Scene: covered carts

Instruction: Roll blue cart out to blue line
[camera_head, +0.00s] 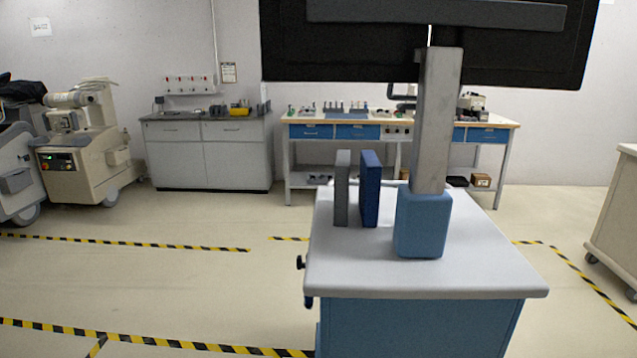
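The blue cart (420,325) stands close in front of me, right of centre. It has a blue body and a pale grey top (370,270) with rounded corners. A grey post (437,120) rises from a blue block (423,222) on the top, and a large black screen (340,50) is at its upper end, cut off by the top edge. Two upright slabs, one grey (342,188) and one blue (370,188), stand on the cart top. A small black knob (300,262) is at the cart's left side. The cart's wheels are out of frame. Neither gripper shows. No blue line shows.
Yellow-black striped tape (150,340) marks the floor on both sides. Open floor (170,290) lies left of the cart. A workbench (300,128) and a grey cabinet (210,155) stand at the back wall. Beige machines (85,160) are at far left; a beige cart (615,220) is at right.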

